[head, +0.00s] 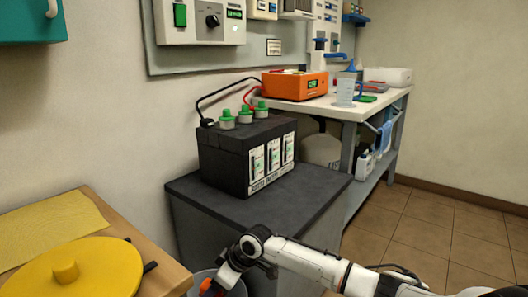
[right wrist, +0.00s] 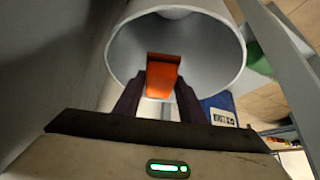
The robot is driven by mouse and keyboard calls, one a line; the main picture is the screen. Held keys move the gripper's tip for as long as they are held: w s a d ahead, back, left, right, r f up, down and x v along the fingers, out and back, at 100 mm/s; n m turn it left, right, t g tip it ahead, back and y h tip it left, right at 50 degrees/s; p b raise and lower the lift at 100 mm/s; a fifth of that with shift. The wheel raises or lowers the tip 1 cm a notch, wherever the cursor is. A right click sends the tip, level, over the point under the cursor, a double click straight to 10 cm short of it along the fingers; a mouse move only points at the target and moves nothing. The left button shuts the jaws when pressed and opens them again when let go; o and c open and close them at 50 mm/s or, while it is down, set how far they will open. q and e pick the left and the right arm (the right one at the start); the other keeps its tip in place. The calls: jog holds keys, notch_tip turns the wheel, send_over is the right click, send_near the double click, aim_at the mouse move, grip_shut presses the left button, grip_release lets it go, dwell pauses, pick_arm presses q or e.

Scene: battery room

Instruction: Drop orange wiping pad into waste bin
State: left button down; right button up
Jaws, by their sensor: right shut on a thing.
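The orange wiping pad (right wrist: 162,76) is held between the two dark fingers of my right gripper (right wrist: 158,100) in the right wrist view. The pale grey waste bin (right wrist: 225,62) lies beyond it, its round opening facing the pad. The pad overlaps the opening in that view; I cannot tell how deep it is. In the head view, my right gripper (head: 212,284) reaches down over the bin (head: 237,291) at the bottom edge, with a bit of the orange pad (head: 205,286) showing. My left gripper is not in view.
A grey cabinet (head: 290,205) with a black battery (head: 225,165) on top stands just behind the bin. A wooden table (head: 160,270) at left holds a yellow lid (head: 100,270) and yellow cloth (head: 45,228). A workbench (head: 345,112) stands behind; tiled floor at right is clear.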

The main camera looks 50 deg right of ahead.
jog(key=o, duration=1)
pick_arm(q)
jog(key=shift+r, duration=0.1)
pick_arm(e)
jog(key=shift+o, duration=0.2)
jog(key=shift+s+r, duration=0.15)
jog(key=shift+r, duration=0.2)
pick_arm(q)
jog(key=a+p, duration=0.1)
jog(key=p, duration=0.2)
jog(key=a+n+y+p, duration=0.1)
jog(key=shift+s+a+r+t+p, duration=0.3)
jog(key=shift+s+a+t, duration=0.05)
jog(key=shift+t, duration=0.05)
pick_arm(e)
jog(key=v, duration=0.9)
jog(key=shift+r, duration=0.25)
jog(key=shift+s, duration=0.15)
